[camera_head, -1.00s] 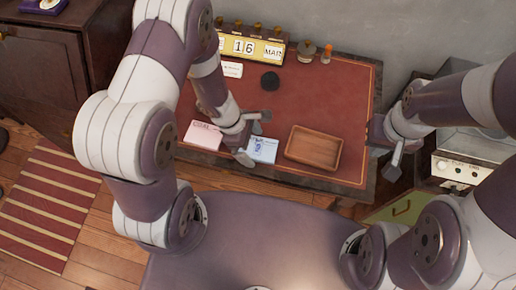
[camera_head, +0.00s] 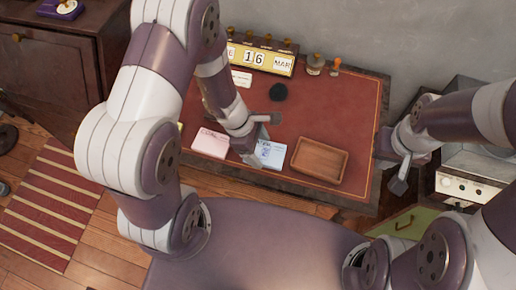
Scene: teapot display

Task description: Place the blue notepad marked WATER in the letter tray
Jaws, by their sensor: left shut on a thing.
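The blue notepad (camera_head: 271,154) is a small light-blue pad with dark marks, near the front edge of the desk. My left gripper (camera_head: 259,141) reaches down over it and is shut on it. The gripper covers the pad's left and back parts, and I cannot tell whether the pad is clear of the desk. The letter tray (camera_head: 320,158) is a shallow brown wooden tray just right of the pad, and it looks empty. My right gripper (camera_head: 393,166) is open and empty off the desk's right edge.
A pink notepad (camera_head: 210,143) lies left of my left gripper, with a yellow edge beside it. A dark round object (camera_head: 278,92), a calendar block (camera_head: 262,56) and small bottles (camera_head: 315,64) stand farther back. The red desktop (camera_head: 340,105) behind the tray is clear.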

